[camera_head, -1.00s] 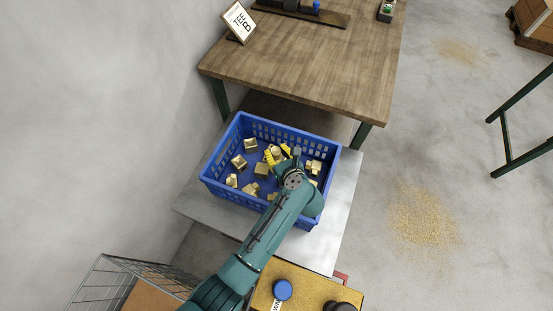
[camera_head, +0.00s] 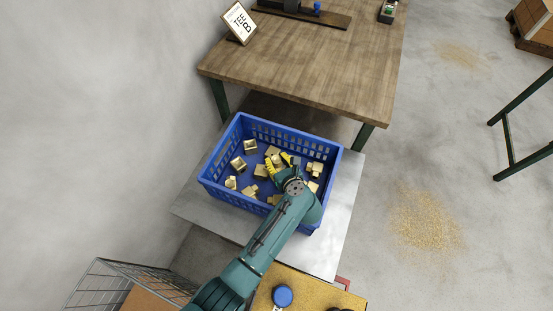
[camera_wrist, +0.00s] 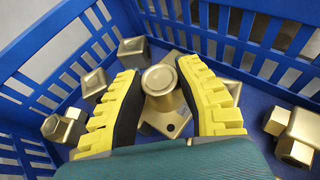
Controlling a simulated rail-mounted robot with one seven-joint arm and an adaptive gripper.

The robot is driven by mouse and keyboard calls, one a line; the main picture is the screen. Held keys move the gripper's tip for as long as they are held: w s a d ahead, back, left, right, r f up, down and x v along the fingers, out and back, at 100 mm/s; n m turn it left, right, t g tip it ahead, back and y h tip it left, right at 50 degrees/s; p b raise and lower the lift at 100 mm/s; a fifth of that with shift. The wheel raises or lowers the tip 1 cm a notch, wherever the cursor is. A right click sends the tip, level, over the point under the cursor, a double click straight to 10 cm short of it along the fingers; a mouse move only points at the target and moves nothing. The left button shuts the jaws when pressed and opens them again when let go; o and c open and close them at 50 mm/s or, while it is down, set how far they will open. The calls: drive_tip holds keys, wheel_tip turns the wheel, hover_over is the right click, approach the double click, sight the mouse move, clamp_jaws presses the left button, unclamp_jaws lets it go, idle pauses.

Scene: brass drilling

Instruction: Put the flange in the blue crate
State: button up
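The flange (camera_wrist: 163,78) is a brass piece with a round neck on a square base plate that has a hole. In the wrist view it lies inside the blue crate (camera_wrist: 40,38), between the fingers of my gripper (camera_wrist: 160,76). The fingers are spread to either side of its neck and look open, with a gap visible on the right. Whether the left finger touches it is hard to tell. In the head view my gripper (camera_head: 279,163) is down inside the blue crate (camera_head: 238,196), and the arm hides part of the crate's near right side.
Several other brass parts (camera_head: 238,162) lie scattered in the crate. The crate stands on a grey metal surface (camera_head: 343,215). A wooden table (camera_head: 310,70) stands behind it. A yellow-topped surface with a blue-capped object (camera_head: 282,295) is in front.

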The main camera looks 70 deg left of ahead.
drive_tip(key=o, duration=0.3)
drive_tip(key=shift+r, duration=0.2)
drive_tip(key=shift+d+r+p, duration=0.65)
drive_tip(key=shift+d+r, duration=0.05)
drive_tip(key=shift+r, duration=0.2)
drive_tip(key=p+v, duration=0.2)
drive_tip(key=v, duration=0.8)
drive_tip(key=shift+d+p, duration=0.2)
drive_tip(key=shift+p, duration=0.15)
